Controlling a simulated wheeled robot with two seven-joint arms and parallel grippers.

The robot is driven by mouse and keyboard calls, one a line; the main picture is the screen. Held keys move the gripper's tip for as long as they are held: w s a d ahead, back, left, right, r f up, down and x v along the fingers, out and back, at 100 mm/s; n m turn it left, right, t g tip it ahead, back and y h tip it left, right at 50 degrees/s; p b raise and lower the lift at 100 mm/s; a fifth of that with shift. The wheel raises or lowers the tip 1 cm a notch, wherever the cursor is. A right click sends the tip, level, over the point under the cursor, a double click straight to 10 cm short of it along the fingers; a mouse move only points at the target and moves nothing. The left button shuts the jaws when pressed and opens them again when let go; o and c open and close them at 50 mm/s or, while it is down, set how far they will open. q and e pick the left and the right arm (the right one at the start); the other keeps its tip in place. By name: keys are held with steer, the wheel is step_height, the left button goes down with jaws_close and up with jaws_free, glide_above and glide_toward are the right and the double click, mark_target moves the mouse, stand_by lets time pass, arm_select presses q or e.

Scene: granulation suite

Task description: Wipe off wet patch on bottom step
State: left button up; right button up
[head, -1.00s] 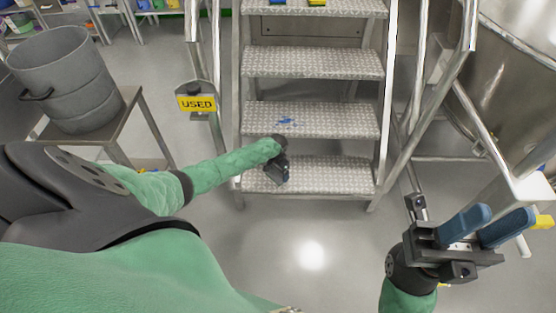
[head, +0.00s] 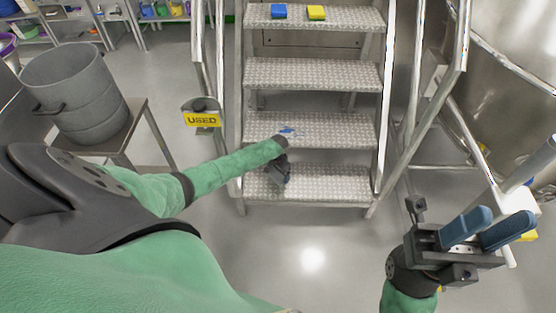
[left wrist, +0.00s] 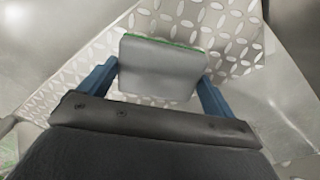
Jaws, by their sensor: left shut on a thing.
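My left gripper (head: 284,181) is low over the bottom step (head: 335,188), near its left half. In the left wrist view it is shut on a grey pad with a green edge (left wrist: 163,68), held between blue fingers (left wrist: 212,103) over the patterned metal tread. I cannot tell whether the pad touches the tread. In the head view the pad is hidden by the gripper. No wet patch shows clearly on the bottom step. A blue patch (head: 287,130) lies on the second step (head: 345,130), just above my left wrist.
A blue block (head: 279,11) and a yellow block (head: 316,12) lie on an upper step. Metal handrails (head: 425,100) flank the stairs. A yellow USED sign (head: 202,120) hangs at the left rail. A grey bin (head: 75,90) stands on a table at left.

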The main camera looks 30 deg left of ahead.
arm_select(q)
steer(key=shift+r, duration=0.1)
step_height(320, 180, up, 3)
steer(key=p, duration=0.3)
